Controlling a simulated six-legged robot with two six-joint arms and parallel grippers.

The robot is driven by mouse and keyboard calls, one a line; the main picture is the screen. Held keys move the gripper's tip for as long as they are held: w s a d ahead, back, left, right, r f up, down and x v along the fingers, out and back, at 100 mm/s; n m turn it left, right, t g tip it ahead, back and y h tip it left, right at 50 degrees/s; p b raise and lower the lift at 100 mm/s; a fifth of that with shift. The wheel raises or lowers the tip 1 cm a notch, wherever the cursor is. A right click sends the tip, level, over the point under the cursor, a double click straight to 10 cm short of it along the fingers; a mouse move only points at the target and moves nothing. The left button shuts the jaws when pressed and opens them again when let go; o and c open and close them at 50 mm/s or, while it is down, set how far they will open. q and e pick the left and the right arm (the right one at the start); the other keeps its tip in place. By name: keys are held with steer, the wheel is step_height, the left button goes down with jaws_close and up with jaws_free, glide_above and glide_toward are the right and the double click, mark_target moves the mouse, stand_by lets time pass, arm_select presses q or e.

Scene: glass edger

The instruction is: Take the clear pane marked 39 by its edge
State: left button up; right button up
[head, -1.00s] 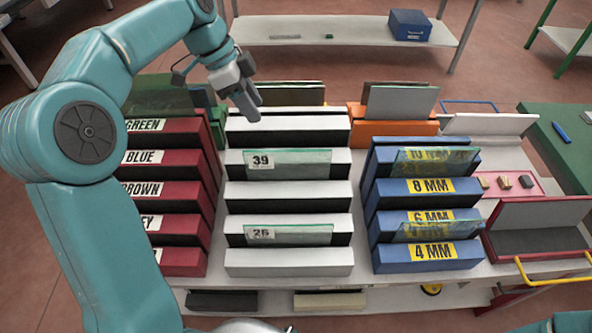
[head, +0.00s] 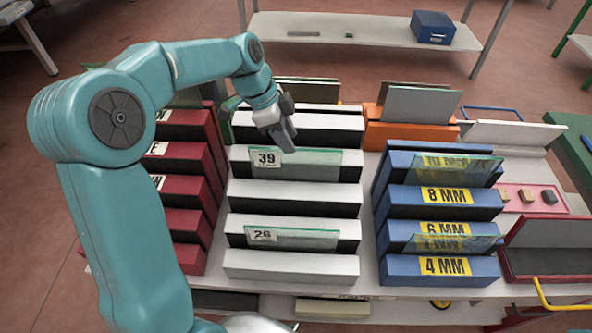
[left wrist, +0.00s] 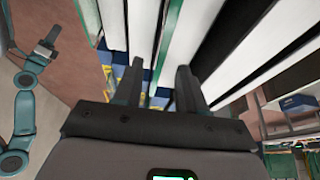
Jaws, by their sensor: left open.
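The clear pane marked 39 (head: 315,164) stands in a slot of the white rack (head: 292,192), its white label at its upper left. A second clear pane, marked 26 (head: 305,238), stands in a nearer slot. My left gripper (head: 285,132) is open and empty, just above and behind the top edge of pane 39, apart from it as far as I can tell. In the left wrist view its two fingers (left wrist: 160,70) point at the rack's slots. A greenish glass edge shows between them; I cannot tell which pane. Another teal arm with a small gripper (left wrist: 44,50) shows at the left there.
A dark red rack (head: 185,187) stands to the left. A blue rack with millimetre labels (head: 440,205) holds tinted panes to the right. An orange rack (head: 400,136) with a grey pane (head: 420,103) stands behind. The space above the white rack's front is clear.

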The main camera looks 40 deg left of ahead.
arm_select(q)
steer(key=shift+s+d+f, duration=0.1)
steer(key=shift+d+f, duration=0.1)
steer(key=p, duration=0.1)
glide_above(295, 172)
steer(key=f, duration=0.4)
steer(key=shift+w+a+f, duration=0.2)
steer(key=shift+w+f, duration=0.05)
steer(key=shift+w, duration=0.05)
steer(key=shift+d+f, duration=0.1)
steer(key=shift+s, duration=0.2)
steer(key=shift+w, duration=0.2)
steer(key=shift+s, duration=0.15)
steer(key=shift+f+b, duration=0.2)
steer(key=shift+b, duration=0.1)
steer(key=shift+r, duration=0.1)
